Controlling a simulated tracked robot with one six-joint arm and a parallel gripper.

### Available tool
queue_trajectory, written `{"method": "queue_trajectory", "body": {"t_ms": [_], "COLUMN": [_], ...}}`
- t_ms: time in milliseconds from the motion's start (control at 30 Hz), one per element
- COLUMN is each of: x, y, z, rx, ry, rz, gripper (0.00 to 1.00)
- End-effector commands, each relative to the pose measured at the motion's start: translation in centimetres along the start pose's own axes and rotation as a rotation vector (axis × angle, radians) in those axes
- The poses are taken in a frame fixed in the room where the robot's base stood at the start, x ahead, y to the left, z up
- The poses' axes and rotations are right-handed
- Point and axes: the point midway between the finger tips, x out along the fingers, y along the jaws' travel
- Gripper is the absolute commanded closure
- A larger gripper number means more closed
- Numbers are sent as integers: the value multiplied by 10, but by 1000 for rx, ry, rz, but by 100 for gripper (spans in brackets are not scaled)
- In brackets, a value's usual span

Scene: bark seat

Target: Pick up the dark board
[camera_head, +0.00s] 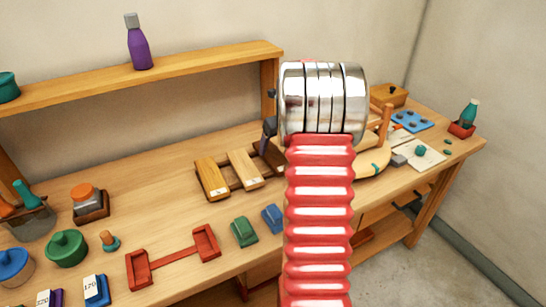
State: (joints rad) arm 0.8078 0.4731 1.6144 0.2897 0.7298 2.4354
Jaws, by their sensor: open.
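A dark brown board (271,156) lies at the right end of a low rack (231,181) on the workbench, and my arm hides part of it. A medium-brown board (212,178) and a paler board (244,169) lie beside it to the left, both in the same rack. My red ribbed arm rises through the middle of the view to a shiny metal section, in front of the bench. The gripper jaws do not show.
The workbench (165,198) holds a red cradle (172,258), a green block (244,232) and a blue block (272,218) in front of the rack. A shelf (190,68) with a purple bottle (138,45) runs behind. Bare bench lies left of the rack.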

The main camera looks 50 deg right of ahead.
Motion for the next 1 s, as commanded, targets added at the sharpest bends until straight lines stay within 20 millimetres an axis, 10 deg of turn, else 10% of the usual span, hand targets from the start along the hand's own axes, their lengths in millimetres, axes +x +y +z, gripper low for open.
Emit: {"method": "queue_trajectory", "body": {"t_ms": [400,1000], "x": [47,49], "y": [4,4], "z": [0,0], "rx": [1,1], "ry": [1,0], "rz": [0,0], "gripper": [23,24]}}
